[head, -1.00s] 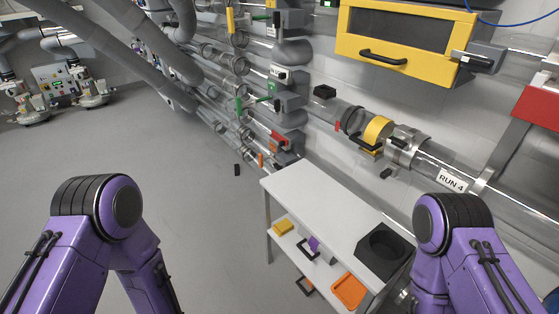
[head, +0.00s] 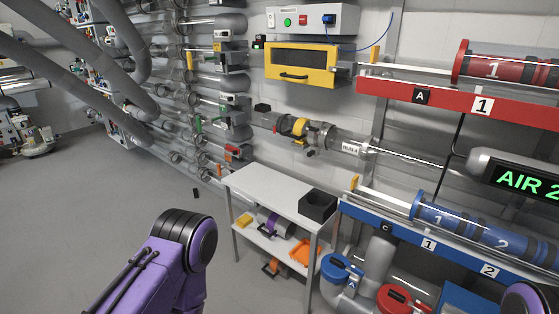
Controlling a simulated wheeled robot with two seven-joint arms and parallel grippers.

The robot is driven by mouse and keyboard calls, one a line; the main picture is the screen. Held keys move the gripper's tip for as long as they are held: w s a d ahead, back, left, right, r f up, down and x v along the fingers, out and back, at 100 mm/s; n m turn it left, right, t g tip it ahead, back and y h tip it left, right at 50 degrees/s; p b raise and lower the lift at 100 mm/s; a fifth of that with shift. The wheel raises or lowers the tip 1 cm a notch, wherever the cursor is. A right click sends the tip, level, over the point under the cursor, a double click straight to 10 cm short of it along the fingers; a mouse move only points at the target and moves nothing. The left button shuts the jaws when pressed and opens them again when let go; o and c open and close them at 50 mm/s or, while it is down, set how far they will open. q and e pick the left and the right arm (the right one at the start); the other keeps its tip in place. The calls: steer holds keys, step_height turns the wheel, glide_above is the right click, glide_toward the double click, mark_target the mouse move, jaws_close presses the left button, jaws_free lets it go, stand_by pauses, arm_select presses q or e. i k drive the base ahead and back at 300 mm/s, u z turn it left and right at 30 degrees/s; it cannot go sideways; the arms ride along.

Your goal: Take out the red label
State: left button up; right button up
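A red-banded tube carrier (head: 508,68) marked 1 lies in a clear tube at the upper right. Below it runs a red rail (head: 385,91) with plates marked A and 1. Which red thing is the red label, I cannot tell for sure. A clear pipe with a RUN 4 plate (head: 351,148) and a yellow-banded fitting (head: 299,127) crosses the wall. Neither of my grippers is in view. Only purple links of my arms show at the bottom.
A white table (head: 265,187) bears a black open box (head: 318,205); its lower shelf holds an orange tray (head: 305,251) and a purple-banded cylinder (head: 271,222). A blue rail (head: 410,239) and lidded blue (head: 342,267) and red (head: 403,298) pipe ends stand right.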

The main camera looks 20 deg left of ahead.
mark_target(232, 149)
steer(key=u, duration=0.75)
steer(key=i, duration=0.35)
steer(key=u, duration=1)
steer(key=i, duration=1.55)
steer(key=z, duration=0.95)
steer(key=i, duration=0.75)
steer(key=z, duration=0.85)
